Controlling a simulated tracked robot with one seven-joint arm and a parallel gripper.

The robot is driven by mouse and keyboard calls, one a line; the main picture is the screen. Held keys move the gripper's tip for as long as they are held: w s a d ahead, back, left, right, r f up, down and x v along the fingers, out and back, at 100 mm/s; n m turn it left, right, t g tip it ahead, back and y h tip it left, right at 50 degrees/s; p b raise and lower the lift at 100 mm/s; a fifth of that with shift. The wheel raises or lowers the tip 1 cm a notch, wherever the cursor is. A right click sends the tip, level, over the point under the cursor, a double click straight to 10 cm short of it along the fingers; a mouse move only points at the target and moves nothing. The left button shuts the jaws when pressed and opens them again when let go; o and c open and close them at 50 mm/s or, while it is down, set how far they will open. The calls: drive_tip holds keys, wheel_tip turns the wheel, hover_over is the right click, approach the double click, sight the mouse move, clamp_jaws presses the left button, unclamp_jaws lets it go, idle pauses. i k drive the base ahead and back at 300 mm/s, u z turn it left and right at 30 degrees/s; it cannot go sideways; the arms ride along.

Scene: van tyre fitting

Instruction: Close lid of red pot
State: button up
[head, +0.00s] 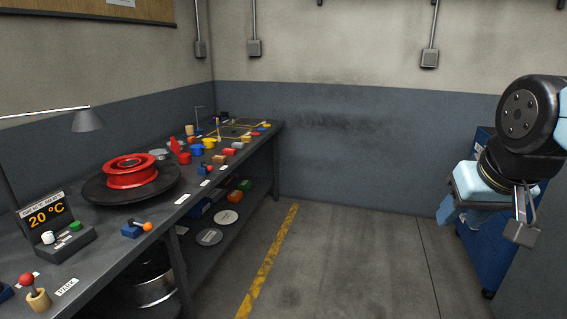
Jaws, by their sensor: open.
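The red pot (185,158) is small and stands on the workbench at the left, among other coloured pots. A red lid (175,145) stands raised and tilted at the pot's back left side, so the pot looks open. The inside of the pot is too small to make out. My gripper (486,222) is at the far right of the head view, high above the floor and well away from the bench. It is open and appears empty.
A blue pot (197,150) and a yellow pot (209,143) stand close to the right of the red pot. A large red wheel rim (131,171) lies in front of it on the left. A blue cabinet (485,256) is behind my gripper. The middle floor is clear.

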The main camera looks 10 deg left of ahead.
sight(175, 147)
drive_tip(key=u, duration=0.1)
drive_tip(key=i, duration=1.1)
drive_tip(key=u, duration=0.55)
drive_tip(key=i, duration=1.25)
drive_tip(key=u, duration=0.6)
drive_tip(key=i, duration=1.15)
drive_tip(key=u, duration=0.3)
